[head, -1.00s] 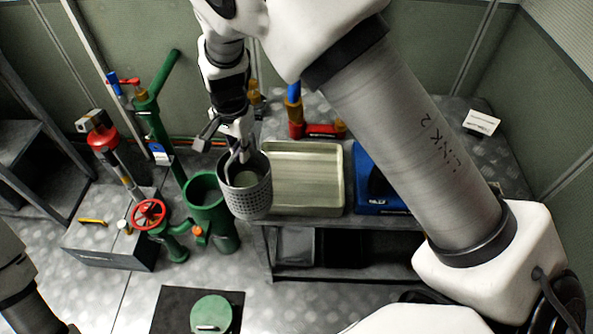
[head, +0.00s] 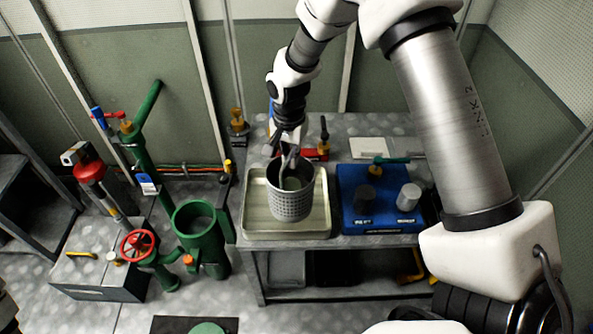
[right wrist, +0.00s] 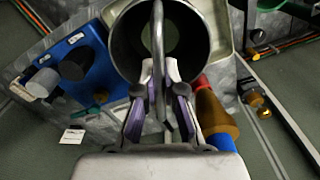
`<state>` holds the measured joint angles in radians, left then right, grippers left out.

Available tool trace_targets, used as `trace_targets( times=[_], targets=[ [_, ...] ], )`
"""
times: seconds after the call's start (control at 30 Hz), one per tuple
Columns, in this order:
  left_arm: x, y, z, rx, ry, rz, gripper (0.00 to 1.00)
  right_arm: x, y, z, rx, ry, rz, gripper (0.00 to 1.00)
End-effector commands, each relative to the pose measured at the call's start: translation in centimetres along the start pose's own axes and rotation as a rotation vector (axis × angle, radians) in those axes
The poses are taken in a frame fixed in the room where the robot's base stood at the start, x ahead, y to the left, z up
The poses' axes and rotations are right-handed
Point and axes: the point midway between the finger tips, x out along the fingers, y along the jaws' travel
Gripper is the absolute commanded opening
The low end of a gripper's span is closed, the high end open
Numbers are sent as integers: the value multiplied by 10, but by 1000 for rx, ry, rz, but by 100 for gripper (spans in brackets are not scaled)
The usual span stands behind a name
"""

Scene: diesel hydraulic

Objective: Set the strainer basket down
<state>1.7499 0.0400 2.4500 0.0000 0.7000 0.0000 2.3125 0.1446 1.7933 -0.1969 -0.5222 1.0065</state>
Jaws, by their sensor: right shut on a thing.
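The strainer basket (head: 290,200) is a grey perforated cylinder with an open top and a bail handle. In the head view it hangs upright over the shallow metal tray (head: 252,212) on the bench; I cannot tell whether its bottom touches the tray. My right gripper (head: 286,150) is shut on the basket's handle from above. In the right wrist view the gripper (right wrist: 157,90) pinches the handle (right wrist: 158,35), with the basket's rim (right wrist: 118,50) beyond it. My left gripper is not in view.
A blue holder (head: 375,228) with a dark and a light cylinder stands right of the tray. A green open strainer housing (head: 200,228) stands on the floor left of the bench. A red-based fitting (head: 316,153) sits behind the tray. A wheel valve (head: 138,246) is further left.

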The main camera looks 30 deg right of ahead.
Motion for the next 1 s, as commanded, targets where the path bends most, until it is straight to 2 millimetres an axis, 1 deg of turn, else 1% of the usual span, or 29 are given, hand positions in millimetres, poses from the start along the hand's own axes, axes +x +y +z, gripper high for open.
trace_targets(
  times=[0.23,0.73,0.9,1.0],
  targets=[
    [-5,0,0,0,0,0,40,-1,12,-15,2,-1,-2,0],
    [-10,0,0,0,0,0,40,38,12,-13,0,-1,1,0],
    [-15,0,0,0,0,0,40,65,12,-13,0,-1,2,0],
    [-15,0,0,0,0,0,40,70,12,-13,0,0,0,0]
  ],
)
